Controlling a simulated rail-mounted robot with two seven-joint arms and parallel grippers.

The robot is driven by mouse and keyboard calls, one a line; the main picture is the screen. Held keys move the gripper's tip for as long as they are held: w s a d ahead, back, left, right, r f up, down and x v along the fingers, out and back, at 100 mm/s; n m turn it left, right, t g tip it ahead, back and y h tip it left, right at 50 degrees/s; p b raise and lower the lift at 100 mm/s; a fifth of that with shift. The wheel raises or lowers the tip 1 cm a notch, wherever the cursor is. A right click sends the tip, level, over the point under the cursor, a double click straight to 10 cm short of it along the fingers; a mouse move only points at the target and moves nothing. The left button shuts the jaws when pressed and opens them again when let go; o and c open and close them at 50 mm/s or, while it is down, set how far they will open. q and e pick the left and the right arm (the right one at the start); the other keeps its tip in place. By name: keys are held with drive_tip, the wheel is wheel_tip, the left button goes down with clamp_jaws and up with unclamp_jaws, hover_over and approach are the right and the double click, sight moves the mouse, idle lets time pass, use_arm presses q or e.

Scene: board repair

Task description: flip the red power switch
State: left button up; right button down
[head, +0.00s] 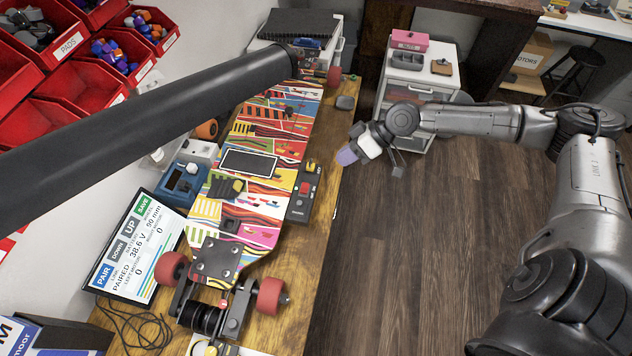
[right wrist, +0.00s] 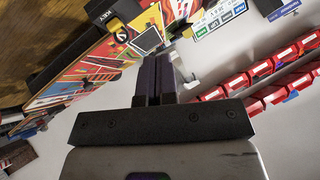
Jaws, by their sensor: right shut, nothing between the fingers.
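A dark control box (head: 299,206) lies along the right edge of the skateboard on the workbench. It carries a red switch (head: 305,188) near its middle and a yellow part at its far end; the switch's position is too small to tell. My right gripper (head: 346,157) is right of and above the box, apart from it, out past the bench edge. Its fingers are shut and empty, as the right wrist view also shows (right wrist: 153,72). In that view a dark box (right wrist: 108,10) is at the top, beyond the fingertips. My left gripper is not visible; only my left arm crosses the upper left.
The colourful skateboard (head: 222,252) fills most of the bench (head: 322,170). A tilted display (head: 132,245), blue device (head: 183,182) and red bins (head: 83,91) stand left. A white drawer cabinet (head: 416,68) stands at the back. The wooden floor (head: 400,270) is open.

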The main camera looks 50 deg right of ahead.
drive_tip(key=shift+w+r+t, duration=0.2)
drive_tip(key=shift+w+t, duration=0.1)
drive_tip(key=shift+w, duration=0.05)
hover_over(302, 189)
drive_tip(key=s+d, duration=0.1)
drive_tip(key=d, duration=0.2)
wheel_tip(302, 189, down, 6)
drive_tip(key=shift+d+f, duration=0.15)
drive_tip(key=f, duration=0.2)
drive_tip(key=a+f, duration=0.1)
drive_tip(key=shift+s+p, duration=0.35)
drive_tip(key=shift+a+f, duration=0.15)
drive_tip(key=shift+f, duration=0.3)
